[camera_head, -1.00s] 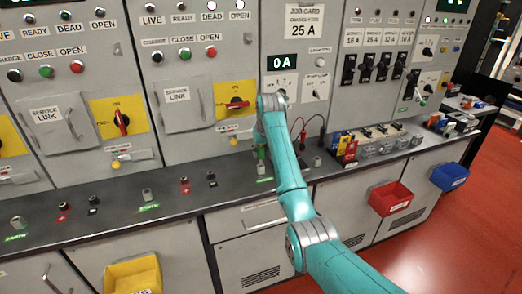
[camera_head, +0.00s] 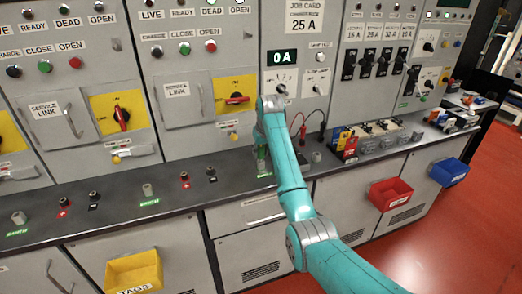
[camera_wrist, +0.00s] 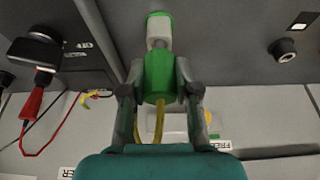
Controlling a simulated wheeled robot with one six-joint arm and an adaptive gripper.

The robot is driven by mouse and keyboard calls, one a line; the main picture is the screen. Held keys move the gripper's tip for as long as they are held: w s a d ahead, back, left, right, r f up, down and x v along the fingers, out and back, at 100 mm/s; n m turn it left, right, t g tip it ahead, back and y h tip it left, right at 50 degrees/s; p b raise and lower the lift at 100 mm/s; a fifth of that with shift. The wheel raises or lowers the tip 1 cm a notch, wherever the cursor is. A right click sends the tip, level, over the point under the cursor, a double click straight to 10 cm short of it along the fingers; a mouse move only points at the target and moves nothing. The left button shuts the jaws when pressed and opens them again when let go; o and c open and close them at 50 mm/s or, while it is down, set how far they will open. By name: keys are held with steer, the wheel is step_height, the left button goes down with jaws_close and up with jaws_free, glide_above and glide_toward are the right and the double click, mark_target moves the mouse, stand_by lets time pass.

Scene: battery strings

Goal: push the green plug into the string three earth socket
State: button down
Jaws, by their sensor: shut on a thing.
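My gripper (camera_wrist: 160,98) is shut on the green plug (camera_wrist: 158,76), one finger on each side of its body. A yellow-green cable (camera_wrist: 168,118) leaves the plug's near end. The plug's far end meets a pale grey socket post (camera_wrist: 158,32) with green behind it; they look in line and touching. How deep the plug sits cannot be told. In the head view my gripper is small and mostly hidden by my arm; the green plug (camera_head: 262,160) shows upright above a green label (camera_head: 265,174) on the bench. No string number is readable there.
Other earth posts (camera_head: 147,190) and (camera_head: 18,217) stand left along the bench, with red and black terminals. A black-bodied item with a red plug (camera_wrist: 33,102) is at left in the wrist view; a round dark terminal (camera_wrist: 285,48) is at right. Coloured blocks (camera_head: 345,143) lie right of my arm.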

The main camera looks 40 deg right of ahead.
steer(key=shift+f, duration=0.85)
steer(key=c, duration=0.8)
jaws_free()
steer(key=shift+o, duration=0.2)
steer(key=v, duration=1.2)
